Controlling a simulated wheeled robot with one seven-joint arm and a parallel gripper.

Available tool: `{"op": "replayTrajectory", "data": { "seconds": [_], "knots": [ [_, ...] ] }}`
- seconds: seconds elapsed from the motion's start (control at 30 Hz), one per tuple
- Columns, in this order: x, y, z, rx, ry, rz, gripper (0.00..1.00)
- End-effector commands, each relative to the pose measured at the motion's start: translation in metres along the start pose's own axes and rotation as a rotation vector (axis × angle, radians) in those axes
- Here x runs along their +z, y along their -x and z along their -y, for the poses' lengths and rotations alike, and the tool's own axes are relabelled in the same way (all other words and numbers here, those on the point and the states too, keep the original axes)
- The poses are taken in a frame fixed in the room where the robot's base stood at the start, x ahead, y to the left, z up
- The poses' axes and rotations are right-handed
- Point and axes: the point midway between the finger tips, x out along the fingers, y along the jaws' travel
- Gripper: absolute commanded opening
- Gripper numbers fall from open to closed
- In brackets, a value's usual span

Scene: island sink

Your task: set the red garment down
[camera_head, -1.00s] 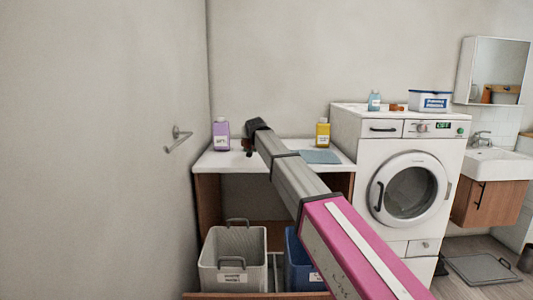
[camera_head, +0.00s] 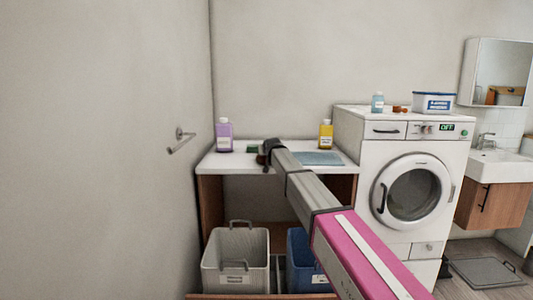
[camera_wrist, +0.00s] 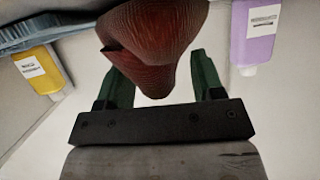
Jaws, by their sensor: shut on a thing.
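The red garment (camera_wrist: 155,40) hangs bunched between the two green fingers of my gripper (camera_wrist: 160,88) in the wrist view, and the gripper is shut on it. In the head view my gripper (camera_head: 265,160) is low over the white counter (camera_head: 225,164), between the purple bottle and the blue cloth. The garment is mostly hidden behind my arm there, and I cannot tell whether it touches the counter.
A purple bottle (camera_head: 224,136) and a yellow bottle (camera_head: 326,136) stand on the counter, with a flat blue cloth (camera_head: 322,158) at right. Grey (camera_head: 235,262) and blue (camera_head: 298,250) baskets are below. The washing machine (camera_head: 400,135) stands right.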

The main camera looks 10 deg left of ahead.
Motion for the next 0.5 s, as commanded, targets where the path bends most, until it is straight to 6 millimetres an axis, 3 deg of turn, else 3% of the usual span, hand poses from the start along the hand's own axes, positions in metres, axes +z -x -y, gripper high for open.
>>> {"op": "replayTrajectory", "data": {
  "seconds": [0.37,0.4,0.47,0.5],
  "knots": [
    [0.0057,-0.0023,-0.0002,0.0,-0.003,0.006,0.36],
    [0.0066,-0.0027,-0.0002,0.001,-0.004,0.007,0.65],
    [0.0065,-0.0027,-0.0003,0.001,-0.003,0.007,0.84],
    [0.0063,-0.0026,-0.0003,0.001,-0.003,0.007,0.88]
  ]
}}
